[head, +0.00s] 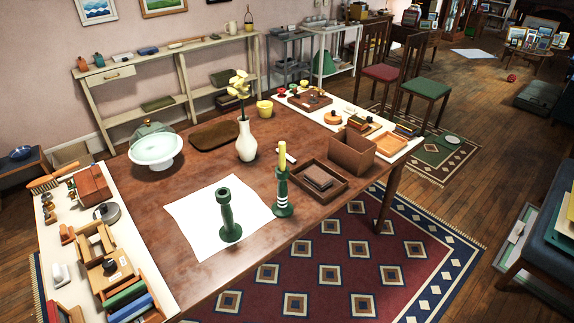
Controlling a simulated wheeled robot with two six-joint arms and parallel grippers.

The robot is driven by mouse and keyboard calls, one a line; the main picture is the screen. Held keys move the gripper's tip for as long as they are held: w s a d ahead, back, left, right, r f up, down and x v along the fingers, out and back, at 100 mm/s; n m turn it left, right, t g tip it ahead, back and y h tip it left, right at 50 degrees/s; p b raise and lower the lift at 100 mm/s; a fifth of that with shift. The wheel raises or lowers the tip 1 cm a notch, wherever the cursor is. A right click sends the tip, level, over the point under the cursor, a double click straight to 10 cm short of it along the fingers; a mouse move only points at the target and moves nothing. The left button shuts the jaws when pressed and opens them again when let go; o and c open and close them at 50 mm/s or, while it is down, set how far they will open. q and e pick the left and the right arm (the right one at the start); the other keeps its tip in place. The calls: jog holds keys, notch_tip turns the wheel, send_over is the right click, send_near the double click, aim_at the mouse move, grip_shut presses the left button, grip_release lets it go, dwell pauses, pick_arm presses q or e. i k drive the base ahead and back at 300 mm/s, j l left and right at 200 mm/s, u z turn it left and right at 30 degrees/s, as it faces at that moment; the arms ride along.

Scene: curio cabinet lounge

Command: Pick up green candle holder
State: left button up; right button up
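A plain green candle holder (228,212) stands upright on a white sheet (185,215) near the front of the wooden table. It holds no candle. A second green candle holder (283,192), with white bands, stands upright to its right, past the sheet's right edge. A yellow candle (282,156) is in its top. Neither of my grippers shows in the head view.
A wooden tray (306,182) and brown box (352,153) stand right. Crowded pale strips (88,232) line both table ends. Bare wood (185,290) lies in front.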

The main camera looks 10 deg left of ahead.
aim_at(231, 231)
jog(key=i+l+u, duration=0.5)
jog(key=l, duration=0.25)
jog(key=l+u, duration=0.2)
jog(key=l, duration=0.55)
